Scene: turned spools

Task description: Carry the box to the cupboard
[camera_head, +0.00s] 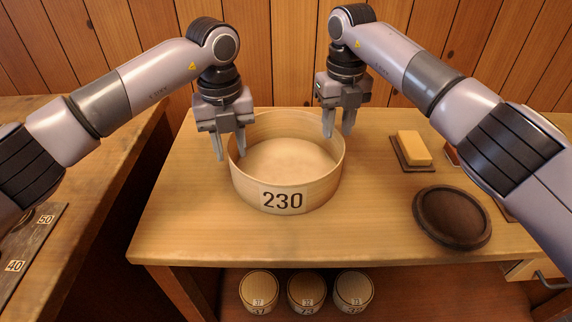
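The box is a round, open-topped pale wooden tub (283,200) with a "230" label on its front, standing upright on the wooden table. It looks empty. My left gripper (230,155) is open at its left rim, one finger outside and one inside the wall. My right gripper (338,133) is open at its right rear rim, with its fingers on either side of the wall. Whether any finger touches the wall, I cannot tell. No cupboard is clearly identifiable in this view.
On the table's right lie a dark round dish (452,217) and a yellow block (413,147) on a dark tray. Several numbered spools (307,291) stand on a lower shelf. Another table (100,160) stands left, past a gap. A plank wall is behind. The front left tabletop is clear.

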